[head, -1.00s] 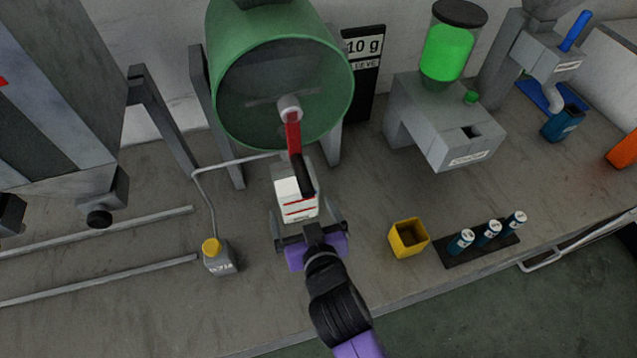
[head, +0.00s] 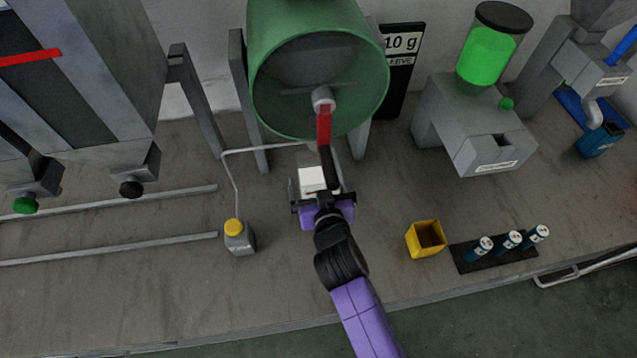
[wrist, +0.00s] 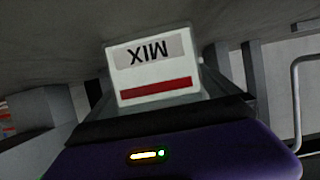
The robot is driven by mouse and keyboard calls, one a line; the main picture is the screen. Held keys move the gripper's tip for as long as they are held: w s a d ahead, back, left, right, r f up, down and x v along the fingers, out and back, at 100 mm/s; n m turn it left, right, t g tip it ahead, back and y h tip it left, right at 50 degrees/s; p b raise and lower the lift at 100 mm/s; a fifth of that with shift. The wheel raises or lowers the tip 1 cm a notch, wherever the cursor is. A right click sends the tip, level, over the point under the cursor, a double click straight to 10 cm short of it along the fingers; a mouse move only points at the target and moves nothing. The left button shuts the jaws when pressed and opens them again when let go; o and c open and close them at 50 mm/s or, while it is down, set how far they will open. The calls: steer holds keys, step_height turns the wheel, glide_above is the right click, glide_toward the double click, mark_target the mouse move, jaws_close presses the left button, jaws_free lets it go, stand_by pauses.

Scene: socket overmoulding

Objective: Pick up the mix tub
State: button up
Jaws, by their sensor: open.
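The mix tub (head: 313,176) is a white box with red marking, standing on the bench below the green drum. In the wrist view the tub (wrist: 152,65) shows its MIX label upside down and a red stripe, close in front of my palm. My gripper (head: 319,188) is open, with a finger on either side of the tub. The wrist view also shows my gripper (wrist: 155,88) around the tub, but finger contact cannot be told. My gripper hides the tub's near lower part in the head view.
The green drum (head: 290,30) with a red-handled valve (head: 324,125) overhangs close behind the tub. A grey bottle with a yellow cap (head: 239,238) stands left. A yellow bin (head: 426,238) and a rack of blue cartridges (head: 495,256) are right.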

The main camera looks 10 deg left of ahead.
steer(key=shift+c, duration=0.2)
steer(key=c, duration=1.4)
steer(key=shift+r, duration=0.1)
steer(key=c, duration=0.5)
steer(key=shift+o, duration=0.2)
